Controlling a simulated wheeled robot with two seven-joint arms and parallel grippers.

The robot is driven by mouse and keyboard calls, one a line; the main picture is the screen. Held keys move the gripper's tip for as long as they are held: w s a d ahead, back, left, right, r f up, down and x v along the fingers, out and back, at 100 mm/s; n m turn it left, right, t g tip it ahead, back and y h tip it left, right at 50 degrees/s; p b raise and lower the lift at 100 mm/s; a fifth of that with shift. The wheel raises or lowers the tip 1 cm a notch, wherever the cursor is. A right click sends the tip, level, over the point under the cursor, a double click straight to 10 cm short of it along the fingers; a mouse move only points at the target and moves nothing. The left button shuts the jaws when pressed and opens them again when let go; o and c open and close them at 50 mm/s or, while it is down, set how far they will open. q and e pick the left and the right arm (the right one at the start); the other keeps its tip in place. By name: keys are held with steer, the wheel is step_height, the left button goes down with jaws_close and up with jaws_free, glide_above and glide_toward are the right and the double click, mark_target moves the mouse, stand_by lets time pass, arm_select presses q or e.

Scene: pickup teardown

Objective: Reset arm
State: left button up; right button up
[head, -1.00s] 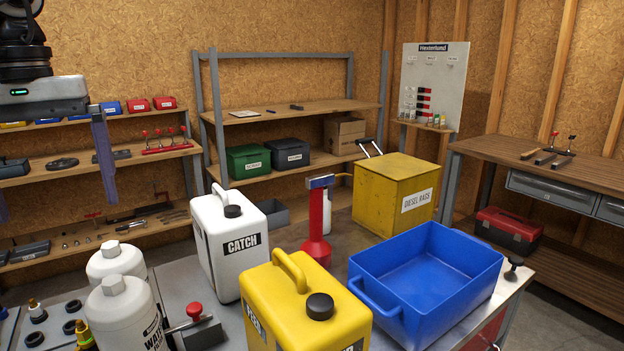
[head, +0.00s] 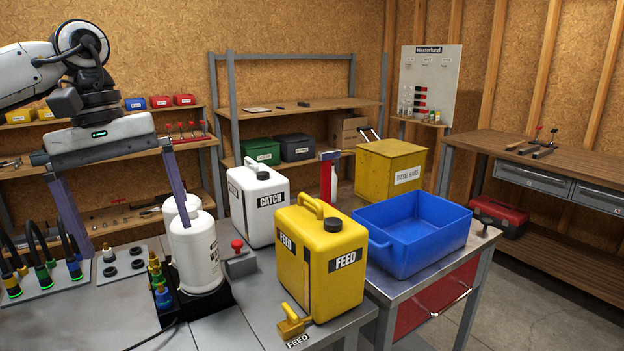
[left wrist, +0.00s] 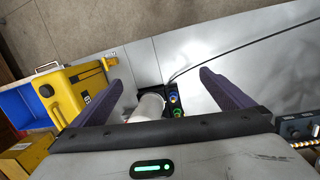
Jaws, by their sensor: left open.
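My left arm comes in from the left in the head view. My left gripper (head: 136,236) is open, its two purple fingers pointing down over the bench, with nothing between the tips. The right finger overlaps the white bottles (head: 196,252) in the picture. In the left wrist view the open gripper (left wrist: 159,72) has its fingers wide apart, with a white bottle (left wrist: 150,107) and the blue and green fittings (left wrist: 175,103) seen below between them. My right gripper is not in view.
The yellow FEED can (head: 318,268), white CATCH can (head: 258,207) and blue bin (head: 418,238) stand to the right. Lit connectors with black hoses (head: 42,268) are at left. Shelves (head: 305,112) line the back. The bench's front-left part (head: 90,325) is mostly clear.

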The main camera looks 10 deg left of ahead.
arm_select(q)
steer(key=d+f+n+g+h, duration=0.1)
steer(key=d+f+h, duration=0.1)
steer(key=d+f, duration=0.45)
steer(key=d+f+g+h, duration=0.1)
steer(key=d+f+h, duration=0.15)
steer(key=d, duration=0.75)
steer(key=s+d+f+n+t+h, duration=0.2)
steer(key=s+d+n+h, duration=0.1)
steer(key=d+n+h, duration=0.55)
steer(key=s+d+f+n+t+h, duration=0.15)
steer(key=d+n+h, duration=0.45)
steer(key=d+n, duration=0.6)
steer(key=w+a+f+n+t+y, duration=0.1)
steer(key=a+f+n+t+y, duration=0.55)
steer(key=f+n, duration=0.6)
steer(key=w+a+f+n+t+y, duration=0.1)
steer(key=a+f+n+t+y, duration=0.5)
steer(key=n, duration=1.1)
steer(key=s+a+f+n+g+y, duration=0.2)
steer(key=s+a+f+n, duration=0.3)
steer(key=s+f, duration=0.4)
steer(key=s+a+f+n+g+y, duration=0.3)
steer(key=s+f+n, duration=0.4)
steer(key=s+f, duration=0.3)
steer(key=shift+a+f+y, duration=0.45)
steer(key=shift+a+f, duration=0.45)
steer(key=shift+a, duration=0.25)
